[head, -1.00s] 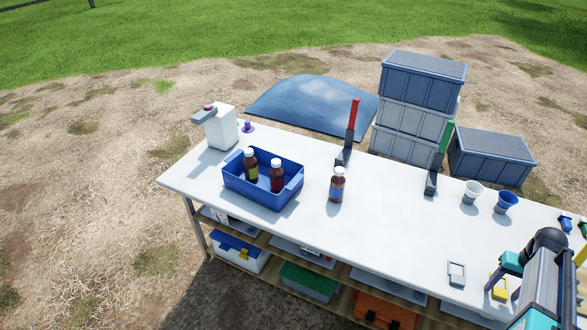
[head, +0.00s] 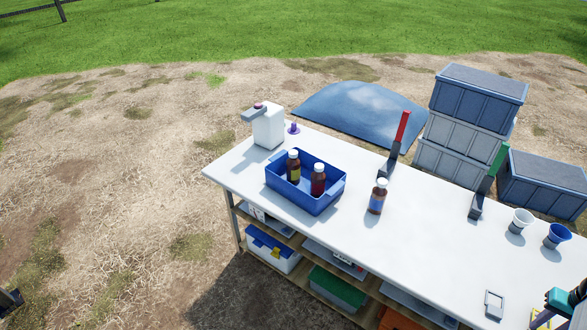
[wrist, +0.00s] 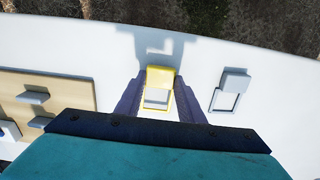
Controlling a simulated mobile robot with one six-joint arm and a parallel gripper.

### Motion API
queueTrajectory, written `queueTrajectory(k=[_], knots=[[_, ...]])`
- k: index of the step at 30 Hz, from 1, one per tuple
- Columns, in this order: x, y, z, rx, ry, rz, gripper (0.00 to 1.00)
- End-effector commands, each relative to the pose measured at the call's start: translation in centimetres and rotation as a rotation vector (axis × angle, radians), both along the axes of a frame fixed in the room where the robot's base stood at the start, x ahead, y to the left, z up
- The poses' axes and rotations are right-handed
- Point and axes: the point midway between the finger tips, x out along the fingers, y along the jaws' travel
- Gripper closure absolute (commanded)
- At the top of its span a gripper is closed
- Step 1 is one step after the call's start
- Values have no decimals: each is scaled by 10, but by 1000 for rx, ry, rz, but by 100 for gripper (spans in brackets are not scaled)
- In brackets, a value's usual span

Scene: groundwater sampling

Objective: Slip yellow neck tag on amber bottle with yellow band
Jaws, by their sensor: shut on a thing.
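The yellow neck tag (wrist: 160,75), a flat piece with an open square loop, is between the two fingertips of my gripper (wrist: 158,92) in the wrist view. The gripper is shut on it, and its shadow falls apart from it on the white table. In the head view my gripper (head: 562,305) is at the lower right edge, partly cut off, with a bit of the yellow tag (head: 543,319) showing. The amber bottle with yellow band (head: 293,168) stands upright with a white cap in the blue tray, far left of my gripper.
The blue tray (head: 309,202) also holds a reddish-banded bottle (head: 318,181). A blue-banded bottle (head: 377,198) stands right of it. A grey tag (head: 494,304) lies near the front edge. Upright red (head: 402,128) and green (head: 497,161) handles and cups (head: 558,236) stand behind.

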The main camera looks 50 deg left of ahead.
Motion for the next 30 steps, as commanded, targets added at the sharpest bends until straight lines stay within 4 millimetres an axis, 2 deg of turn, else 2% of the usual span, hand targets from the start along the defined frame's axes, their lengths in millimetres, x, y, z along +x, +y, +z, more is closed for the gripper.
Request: queueTrajectory(k=[21,30], knots=[[0,0,40,0,0,0,78],[0,0,48,0,0,0,78]])
